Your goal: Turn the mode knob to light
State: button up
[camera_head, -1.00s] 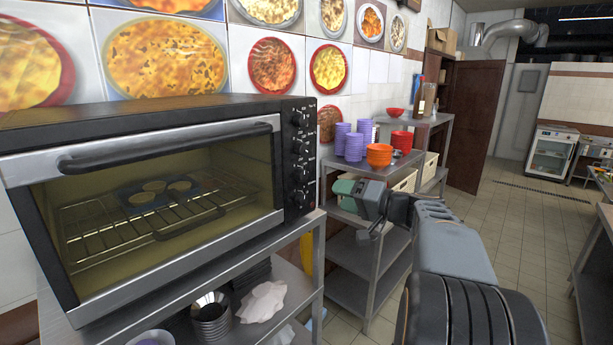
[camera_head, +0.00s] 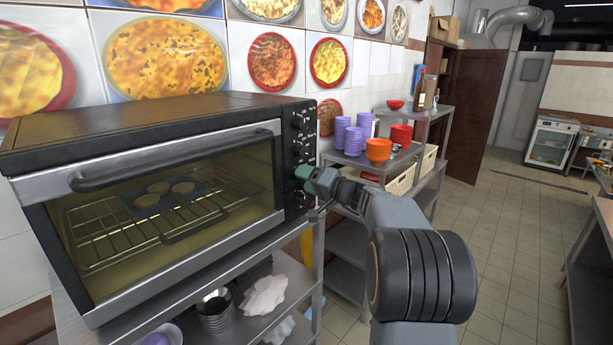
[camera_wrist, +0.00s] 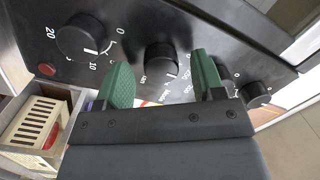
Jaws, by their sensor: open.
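The black toaster oven (camera_head: 150,121) stands at the left with its door shut and a column of black knobs on its right-hand panel. In the head view my gripper (camera_head: 305,180) is at this panel, by the lower knobs. In the wrist view its green fingers (camera_wrist: 160,76) are open, with one black knob (camera_wrist: 162,61) in the gap between them and not gripped. A timer-like knob (camera_wrist: 82,36), marked 0, 10 and 20, is to the left. Another knob (camera_wrist: 257,94) is to the right. A further one is partly behind the right finger.
The oven stands on a metal rack holding stacked tins (camera_head: 215,312) below. A metal shelf beyond carries purple cups (camera_head: 352,140) and orange bowls (camera_head: 378,149). A slatted crate (camera_wrist: 32,130) shows at left in the wrist view.

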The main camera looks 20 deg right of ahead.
jog(key=shift+w+a, duration=0.15)
jog(key=shift+w, duration=0.05)
jog(key=shift+c, duration=0.3)
jog(key=c, duration=0.9)
jog(key=shift+o, duration=0.2)
jog(key=shift+f+b, duration=0.1)
jog(key=shift+b, duration=0.3)
jog(key=shift+m+t+b, duration=0.5)
jog(key=shift+m+b, duration=3.05)
jog(key=shift+m, duration=1.55)
